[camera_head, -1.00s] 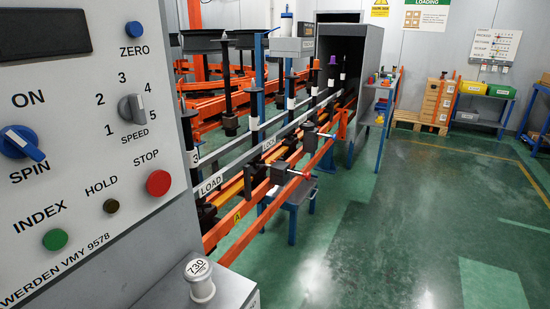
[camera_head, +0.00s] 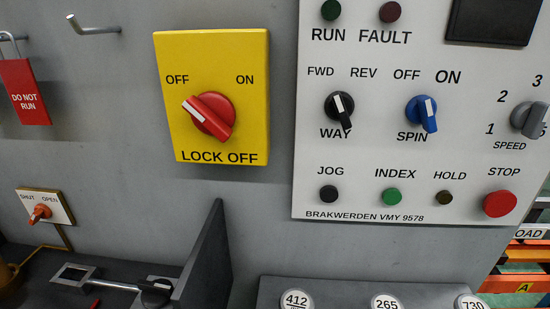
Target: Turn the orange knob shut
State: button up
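The orange knob (camera_head: 40,213) is at the lower left of the head view, on a small pale plate (camera_head: 61,207) fixed to the grey wall. The plate reads SHUT at its left and OPEN at its right. The knob's grip lies slanted, from lower left to upper right. It is too small to tell which word its mark points to. My gripper is not in view, and nothing covers the knob.
A yellow lock-off box (camera_head: 212,140) with a red switch and a white control panel (camera_head: 345,205) are on the wall. A red DO NOT RUN tag (camera_head: 23,93) hangs above the knob. Below are a metal bar (camera_head: 110,285), a dark upright plate (camera_head: 205,260) and numbered weights (camera_head: 297,299).

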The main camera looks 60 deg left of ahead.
aim_at(41, 211)
jog(key=u, duration=2.4)
